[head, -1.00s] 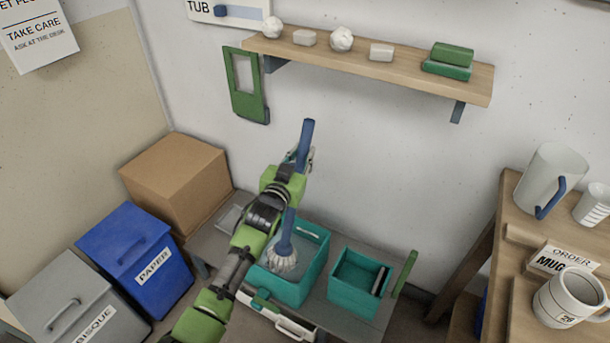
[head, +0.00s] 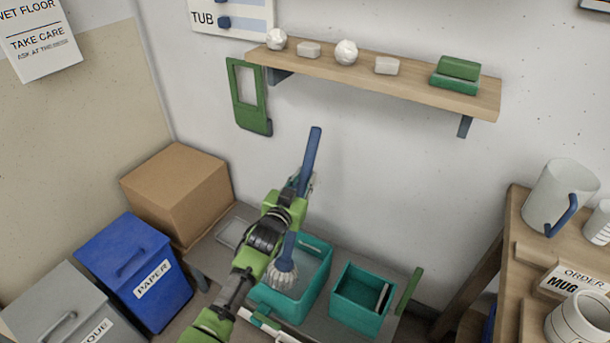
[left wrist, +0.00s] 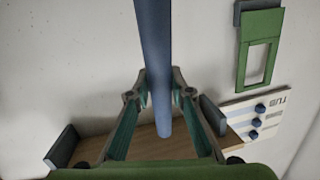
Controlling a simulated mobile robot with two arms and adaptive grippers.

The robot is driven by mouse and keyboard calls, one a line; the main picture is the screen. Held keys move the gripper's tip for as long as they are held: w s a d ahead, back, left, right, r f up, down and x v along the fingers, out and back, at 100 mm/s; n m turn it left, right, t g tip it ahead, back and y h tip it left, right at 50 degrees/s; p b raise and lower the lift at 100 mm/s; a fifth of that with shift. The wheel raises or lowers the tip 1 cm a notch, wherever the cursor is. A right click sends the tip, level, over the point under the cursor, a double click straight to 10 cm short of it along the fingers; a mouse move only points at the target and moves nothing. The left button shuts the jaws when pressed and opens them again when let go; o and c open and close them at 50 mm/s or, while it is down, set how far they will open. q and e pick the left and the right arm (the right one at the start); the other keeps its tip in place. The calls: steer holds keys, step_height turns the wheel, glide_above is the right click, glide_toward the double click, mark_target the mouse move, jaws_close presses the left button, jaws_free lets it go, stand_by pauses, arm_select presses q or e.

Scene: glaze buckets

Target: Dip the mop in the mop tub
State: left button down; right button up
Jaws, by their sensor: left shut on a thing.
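The mop has a blue handle (head: 311,150) and a pale stranded head (head: 281,272). My left gripper (head: 300,184) is shut around the handle, partway up; the handle leans with its top to the right. In the left wrist view the handle (left wrist: 154,50) runs between the fingers. The teal mop tub (head: 312,291) stands on a grey low bench, with greyish liquid-like contents inside. The mop head appears within the tub's opening; I cannot tell whether it touches the contents. My arm hides the tub's left side. My right gripper is out of view.
A smaller teal bin (head: 358,315) stands right of the tub. A cardboard box (head: 178,190) and a blue paper bin (head: 130,265) are at the left. A shelf (head: 390,90) is on the wall above. A wooden table (head: 515,225) with mugs is at the right.

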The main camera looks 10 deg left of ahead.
mark_target(310, 136)
arm_select(q)
step_height(310, 136, up, 12)
steer(key=p, duration=0.7)
steer(key=shift+w+d+r+p, duration=0.1)
steer(key=shift+w+d+p, duration=0.05)
steer(key=shift+p, duration=0.25)
steer(key=shift+r+p, duration=0.65)
